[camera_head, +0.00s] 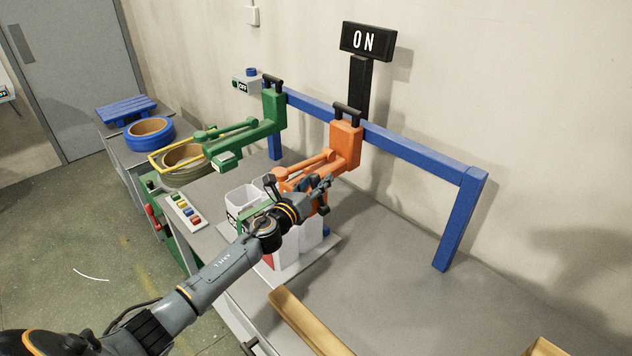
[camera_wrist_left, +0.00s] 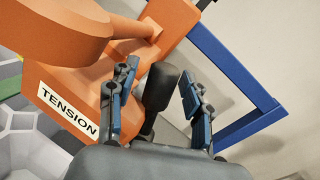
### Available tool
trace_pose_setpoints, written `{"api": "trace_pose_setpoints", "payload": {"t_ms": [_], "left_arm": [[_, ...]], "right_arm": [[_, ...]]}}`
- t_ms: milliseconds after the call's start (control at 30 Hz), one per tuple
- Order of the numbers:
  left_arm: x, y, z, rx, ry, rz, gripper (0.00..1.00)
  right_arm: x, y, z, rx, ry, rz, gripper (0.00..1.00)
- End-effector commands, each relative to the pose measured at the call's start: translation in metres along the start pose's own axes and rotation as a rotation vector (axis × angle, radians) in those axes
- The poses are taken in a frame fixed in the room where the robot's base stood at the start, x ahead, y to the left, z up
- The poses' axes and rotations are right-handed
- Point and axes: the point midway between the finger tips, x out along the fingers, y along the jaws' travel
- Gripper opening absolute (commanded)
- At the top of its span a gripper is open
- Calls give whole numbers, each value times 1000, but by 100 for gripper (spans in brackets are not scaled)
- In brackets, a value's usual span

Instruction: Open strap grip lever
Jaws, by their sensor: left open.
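The orange strapping tool (camera_head: 345,145) hangs from the blue rail at the middle of the bench. In the left wrist view its orange body (camera_wrist_left: 95,45) fills the upper left and carries a white TENSION label (camera_wrist_left: 68,113). A black lever grip (camera_wrist_left: 160,88) stands beside that body. My left gripper (camera_head: 325,187) is in front of the lower part of the orange tool. In the left wrist view its blue-grey fingers (camera_wrist_left: 155,100) are open on either side of the black grip, with a visible gap at the right finger. The tool's lower end is partly hidden by my arm.
A green tool (camera_head: 272,110) hangs further left on the blue rail (camera_head: 415,152). White hexagonal bins (camera_head: 242,198) stand below my gripper. A wooden bar (camera_head: 305,322) lies at the bench front. The bench to the right (camera_head: 400,290) is mostly clear.

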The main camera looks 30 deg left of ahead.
Motion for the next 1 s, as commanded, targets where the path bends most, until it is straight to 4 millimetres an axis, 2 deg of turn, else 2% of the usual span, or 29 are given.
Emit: {"api": "trace_pose_setpoints", "payload": {"t_ms": [100,333,733,1000], "left_arm": [[0,0,0,0,0,0,48],[0,0,0,-1,0,0,1],[-1,-2,-1,23,-7,-2,0],[-4,-12,-5,156,-43,-17,0]], "right_arm": [[0,0,0,1,0,0,40],[0,0,0,1,0,0,40],[4,0,1,2,0,0,40],[22,0,2,2,0,1,40]]}}
